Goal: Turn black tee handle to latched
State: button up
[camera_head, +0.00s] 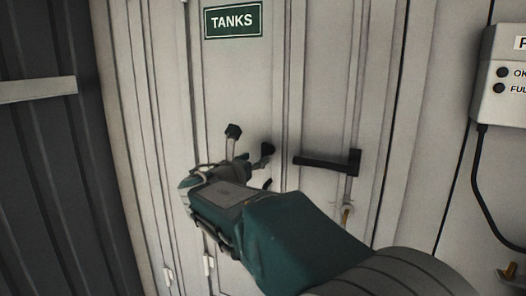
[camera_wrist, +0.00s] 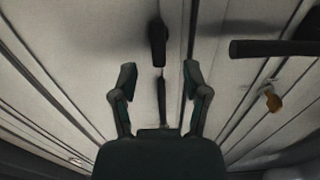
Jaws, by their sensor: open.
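A black handle (camera_wrist: 157,42), which looks like the tee handle, stands upright against the pale door in the wrist view, with a thin grey stem below it. My gripper (camera_wrist: 160,76) is open, with one finger on each side of the stem and the handle just past the fingertips. No contact shows. In the head view my gripper (camera_head: 250,143) reaches to the door left of a horizontal black bar handle; I cannot clearly separate the tee handle from my dark fingers there. Whether the tee handle is latched cannot be read.
The horizontal black bar (camera_head: 325,162) sits close to the right of my gripper, with a brass-coloured piece (camera_head: 347,214) below it. A green TANKS sign (camera_head: 233,20) is above. A grey panel box (camera_head: 503,75) with a hanging cable is at far right. Vertical ribs cross the door.

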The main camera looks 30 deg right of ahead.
aim_at(263, 152)
jog(key=x, duration=0.5)
jog(key=shift+w+d, duration=0.3)
jog(key=shift+w, duration=0.35)
jog(key=shift+d, duration=0.2)
jog(key=shift+d, duration=0.1)
grip_shut()
